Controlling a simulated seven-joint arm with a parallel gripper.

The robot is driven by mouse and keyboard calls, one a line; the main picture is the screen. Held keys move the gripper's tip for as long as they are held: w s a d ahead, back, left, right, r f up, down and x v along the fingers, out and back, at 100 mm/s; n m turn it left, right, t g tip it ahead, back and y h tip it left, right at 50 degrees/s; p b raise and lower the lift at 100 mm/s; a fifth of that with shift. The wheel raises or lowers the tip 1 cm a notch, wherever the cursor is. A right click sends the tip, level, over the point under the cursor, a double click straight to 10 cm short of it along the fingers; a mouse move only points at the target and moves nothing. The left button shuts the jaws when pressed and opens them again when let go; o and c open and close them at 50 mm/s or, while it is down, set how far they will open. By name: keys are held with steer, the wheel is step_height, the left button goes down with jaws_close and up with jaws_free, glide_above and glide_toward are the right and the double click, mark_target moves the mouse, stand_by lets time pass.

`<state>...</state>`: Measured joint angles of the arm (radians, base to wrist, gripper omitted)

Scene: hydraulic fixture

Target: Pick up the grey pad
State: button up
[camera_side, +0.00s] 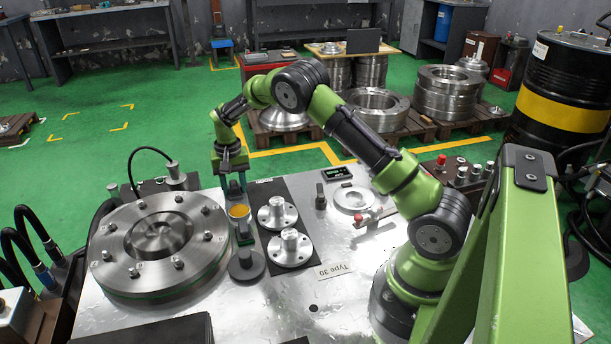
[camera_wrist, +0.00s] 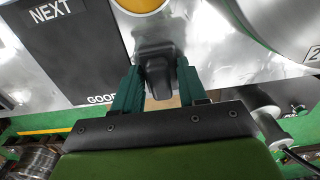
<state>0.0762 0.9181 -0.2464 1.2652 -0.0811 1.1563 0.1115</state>
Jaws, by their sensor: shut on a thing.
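My gripper (camera_wrist: 157,88) has its two dark green fingers closed on a dark grey block (camera_wrist: 155,68), which I take to be the grey pad. The block's near end lies between the fingers and its wider part shows beyond them. In the side view my gripper (camera_side: 237,184) points down over the table between the large flanged disc and the black mat. The pad is not clearly visible between the fingers there. I cannot tell whether the pad touches the table.
A yellow-topped round piece (camera_side: 239,211) stands just in front of my gripper, with a dark disc (camera_side: 247,264) nearer the camera. The large bolted steel disc (camera_side: 162,232) is at left. Two steel flanges (camera_side: 290,247) sit on a black mat (camera_side: 275,188) at right.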

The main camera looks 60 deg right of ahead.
mark_target(233, 183)
steer(key=shift+r, duration=0.15)
step_height(233, 183, up, 10)
steer(key=shift+f, duration=0.1)
stand_by(0.3)
